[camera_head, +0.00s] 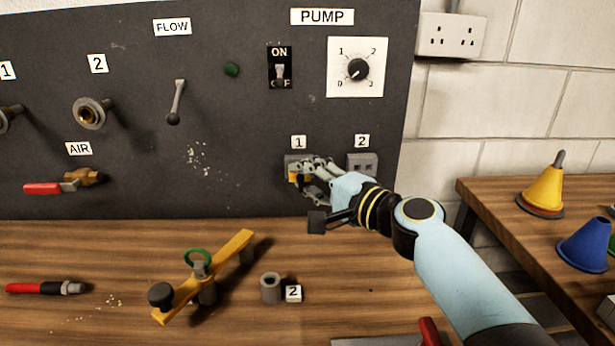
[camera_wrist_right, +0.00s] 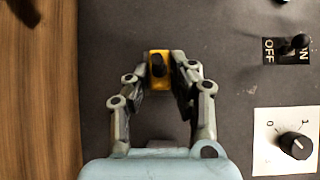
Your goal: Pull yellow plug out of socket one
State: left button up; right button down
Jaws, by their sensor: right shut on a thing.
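The yellow plug (camera_head: 293,177) is at socket one (camera_head: 291,160), under the label "1" on the dark panel. In the right wrist view the yellow plug (camera_wrist_right: 159,62) with its dark middle sits between the fingertips. My right gripper (camera_head: 306,175) is shut on the plug, and it shows close in the right wrist view (camera_wrist_right: 160,75). The fingers hide much of the plug and socket one, so I cannot tell how deep the plug sits. Socket two (camera_head: 362,163), grey and empty, is to the right under label "2". My left gripper is not in view.
Above are the ON/OFF switch (camera_head: 280,68) and the pump dial (camera_head: 358,69). On the wooden bench (camera_head: 120,250) lie a yellow bar with a green ring (camera_head: 205,275), a grey cylinder (camera_head: 270,288) and a red-handled tool (camera_head: 45,288). Cones (camera_head: 546,188) stand on a side table.

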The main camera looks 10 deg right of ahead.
jog(key=shift+s, duration=0.2)
jog(key=shift+s+a, duration=0.1)
jog(key=shift+s, duration=0.35)
jog(key=s, duration=0.1)
jog(key=s+p, duration=0.1)
jog(key=s, duration=0.1)
jog(key=shift+s+a+r, duration=0.15)
jog(key=shift+s+a, duration=0.05)
jog(key=shift+a, duration=0.15)
dwell(0.4)
